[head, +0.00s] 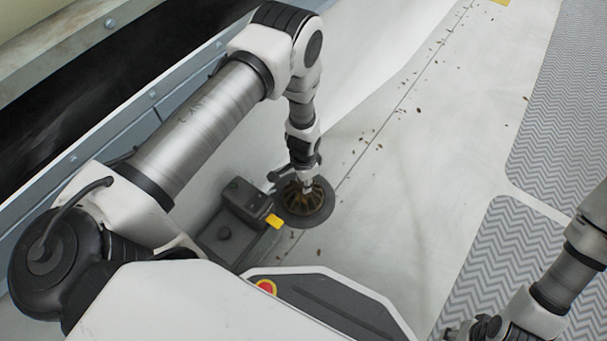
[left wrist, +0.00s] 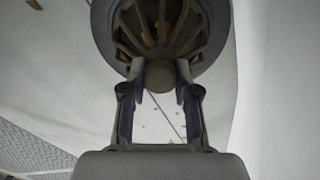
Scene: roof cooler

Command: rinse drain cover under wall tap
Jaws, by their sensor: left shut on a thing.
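The drain cover (head: 318,211) is a dark, ribbed dome with a wide round flange and a knob on top. It is at the pale floor, beside a grey box; I cannot tell whether it is seated or slightly raised. Brown and yellowish bits show between its ribs. My left gripper (head: 307,187) points down onto its top. In the left wrist view, the fingers (left wrist: 160,82) are closed around the knob of the drain cover (left wrist: 205,55). My right gripper (head: 478,329) is at the bottom right, partly cut off, its jaws unclear. No wall tap is seen.
A dark grey box (head: 240,197) with a yellow tab (head: 274,221) stands just left of the cover. Small brown debris (head: 405,80) lies scattered along a floor seam. Grey chevron mats (head: 500,262) lie at the right. A low wall edge (head: 110,140) runs along the left.

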